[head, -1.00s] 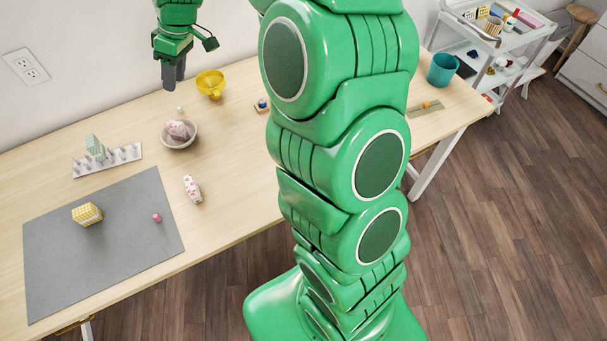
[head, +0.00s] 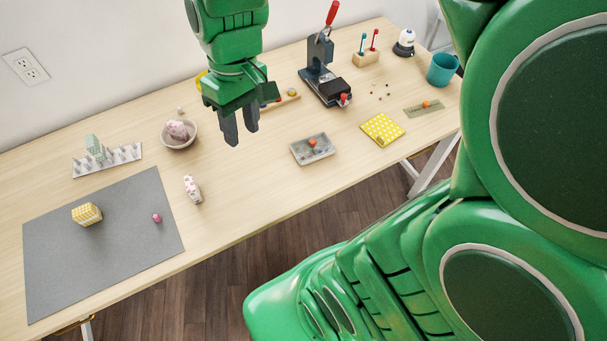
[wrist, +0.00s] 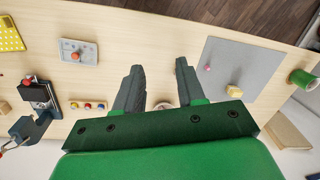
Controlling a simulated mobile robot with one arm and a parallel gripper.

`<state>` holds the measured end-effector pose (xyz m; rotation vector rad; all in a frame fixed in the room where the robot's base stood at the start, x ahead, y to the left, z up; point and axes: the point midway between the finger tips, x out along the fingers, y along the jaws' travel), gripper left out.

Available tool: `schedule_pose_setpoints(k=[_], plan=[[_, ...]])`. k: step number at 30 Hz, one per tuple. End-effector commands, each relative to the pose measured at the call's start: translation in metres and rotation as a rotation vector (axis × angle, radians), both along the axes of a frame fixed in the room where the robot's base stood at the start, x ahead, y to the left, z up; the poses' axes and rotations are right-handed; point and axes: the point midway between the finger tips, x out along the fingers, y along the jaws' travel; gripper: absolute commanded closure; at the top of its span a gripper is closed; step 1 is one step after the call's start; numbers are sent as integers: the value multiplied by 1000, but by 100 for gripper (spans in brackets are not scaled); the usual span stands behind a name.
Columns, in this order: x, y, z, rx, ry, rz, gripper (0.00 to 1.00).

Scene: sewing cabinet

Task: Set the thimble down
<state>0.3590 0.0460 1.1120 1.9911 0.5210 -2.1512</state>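My gripper (head: 242,136) hangs above the table, right of the white bowl (head: 194,141). In the wrist view my gripper (wrist: 159,69) has its two dark fingers apart, and nothing shows held between them. I cannot tell for sure which thing is the thimble. A tiny pale object (head: 179,109) stands on the table behind the bowl. A small pink object (head: 156,217) sits on the grey mat (head: 70,265); it also shows in the wrist view (wrist: 208,68).
A pink patterned bundle (head: 177,129) lies in the bowl. A pegged rack (head: 107,160), a yellow block (head: 86,213) and a patterned roll (head: 192,187) are at left. A grey tray (head: 313,150), black press (head: 320,75) and yellow cloth (head: 382,130) are at right. Bare tabletop lies between.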

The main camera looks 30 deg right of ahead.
Motion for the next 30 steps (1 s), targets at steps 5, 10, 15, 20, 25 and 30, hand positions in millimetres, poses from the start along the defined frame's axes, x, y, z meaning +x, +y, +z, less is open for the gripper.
schedule_pose_setpoints(k=[5,10,15,20,25,30], plan=[[-51,-17,-2,-58,28,-117,61],[-96,-33,-8,-112,51,-235,61],[-126,-44,-13,-151,67,-321,61],[-138,-47,-15,-162,72,-356,61],[-139,-47,-16,-163,73,-360,61],[-139,-47,-16,-163,74,-358,61]])
